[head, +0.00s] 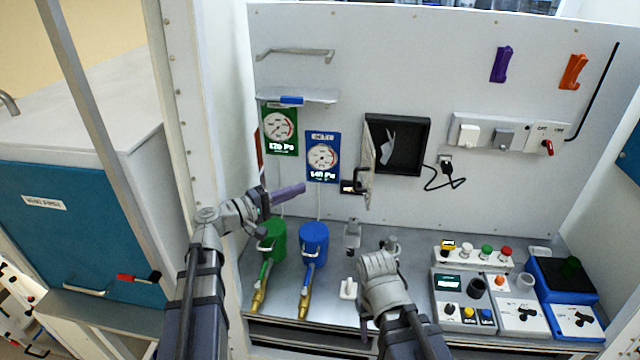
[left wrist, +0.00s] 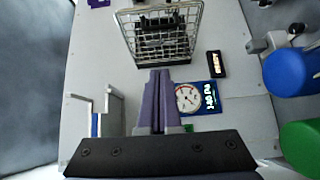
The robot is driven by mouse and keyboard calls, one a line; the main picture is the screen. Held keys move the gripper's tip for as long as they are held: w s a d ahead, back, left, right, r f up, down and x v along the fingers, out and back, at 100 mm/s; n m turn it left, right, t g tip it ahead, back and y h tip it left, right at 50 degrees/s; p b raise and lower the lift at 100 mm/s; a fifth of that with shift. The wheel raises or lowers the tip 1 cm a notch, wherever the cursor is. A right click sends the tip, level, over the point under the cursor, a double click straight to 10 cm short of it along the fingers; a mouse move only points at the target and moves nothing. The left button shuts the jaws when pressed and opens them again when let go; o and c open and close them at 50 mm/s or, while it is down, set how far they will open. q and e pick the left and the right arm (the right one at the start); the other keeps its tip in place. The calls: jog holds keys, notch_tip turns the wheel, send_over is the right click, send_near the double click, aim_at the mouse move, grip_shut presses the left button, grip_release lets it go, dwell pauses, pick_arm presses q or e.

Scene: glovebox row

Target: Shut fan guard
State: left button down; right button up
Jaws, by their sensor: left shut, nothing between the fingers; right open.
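The fan guard (head: 368,165) is a pale mesh door at the left side of a black square fan frame (head: 428,148) on the back wall. It stands swung out from the wall, seen nearly edge-on. In the left wrist view the wire guard (left wrist: 190,38) shows with dark fan parts behind its mesh. My left gripper (head: 302,187) is shut and empty, its purple fingers left of and below the guard. In the left wrist view its fingertips (left wrist: 160,73) lie just below the guard's lower edge; contact is unclear. My right gripper (head: 364,326) is low over the bench, its fingers mostly hidden by the wrist.
A green gauge (head: 280,128) and a blue gauge (head: 322,157) hang left of the fan. Green (head: 272,238) and blue (head: 314,240) canisters stand below. A black cable (head: 440,180) hangs right of the fan. Control boxes (head: 470,290) fill the bench's right.

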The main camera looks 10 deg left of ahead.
pick_arm(q)
jog(key=s+d+x, duration=0.2)
jog(key=x, duration=1)
jog(key=shift+s+d, duration=0.1)
jog(key=shift+d, duration=0.05)
